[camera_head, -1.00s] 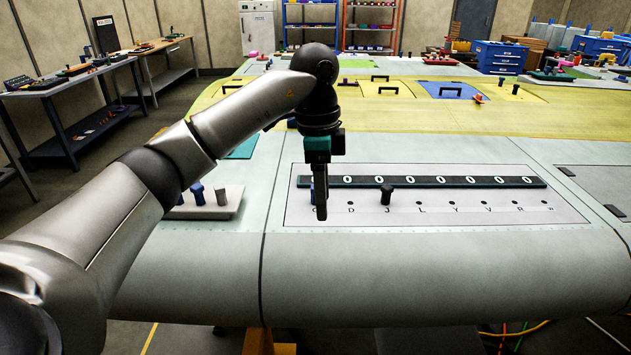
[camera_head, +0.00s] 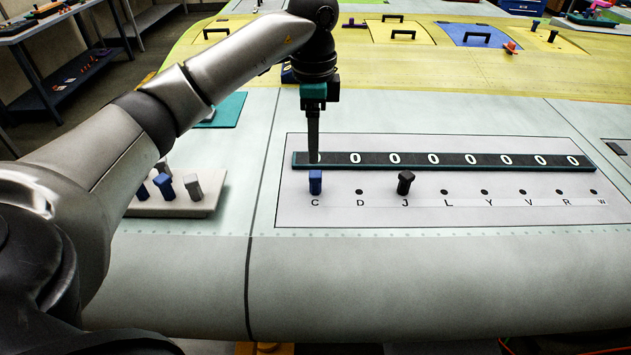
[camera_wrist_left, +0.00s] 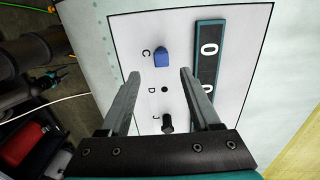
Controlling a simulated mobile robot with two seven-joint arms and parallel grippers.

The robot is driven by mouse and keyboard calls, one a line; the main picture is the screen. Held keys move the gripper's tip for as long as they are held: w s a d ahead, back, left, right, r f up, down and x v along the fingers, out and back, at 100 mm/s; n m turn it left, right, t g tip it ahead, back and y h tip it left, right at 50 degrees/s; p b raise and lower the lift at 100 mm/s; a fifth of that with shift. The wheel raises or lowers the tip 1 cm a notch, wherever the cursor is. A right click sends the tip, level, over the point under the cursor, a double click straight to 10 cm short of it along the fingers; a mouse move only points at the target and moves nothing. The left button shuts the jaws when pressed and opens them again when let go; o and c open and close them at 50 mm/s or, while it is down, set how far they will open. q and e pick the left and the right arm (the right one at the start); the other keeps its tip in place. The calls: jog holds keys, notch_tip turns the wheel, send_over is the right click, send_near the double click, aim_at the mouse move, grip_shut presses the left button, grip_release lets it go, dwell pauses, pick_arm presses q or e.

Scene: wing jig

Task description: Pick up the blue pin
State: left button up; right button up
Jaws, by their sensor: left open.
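A blue pin (camera_head: 315,182) stands upright at the hole marked C on the pale lettered plate (camera_head: 460,215). My left gripper (camera_head: 313,155) points down just behind and above this pin, near the digit bar, with its fingers seen edge-on in the head view. In the left wrist view the left gripper (camera_wrist_left: 160,73) is open and empty. The blue pin (camera_wrist_left: 162,56) shows there just beyond the fingertips, in line with the gap and not held. More blue pins (camera_head: 163,185) stand on a pale tray at left, partly hidden by my arm. My right gripper is not in view.
A black pin (camera_head: 405,182) stands at J, to the right of the blue one. A dark bar with zeros (camera_head: 470,161) runs behind the row of holes. The pale tray (camera_head: 180,208) also holds grey pins. The plate right of J is clear of pins.

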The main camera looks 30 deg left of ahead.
aim_at(314, 173)
pick_arm(q)
notch_tip(314, 173, down, 10)
jog(key=shift+w+f+p, duration=0.1)
jog(key=shift+f+p, duration=0.05)
jog(key=shift+p, duration=0.3)
jog(key=shift+c, duration=0.4)
grip_shut()
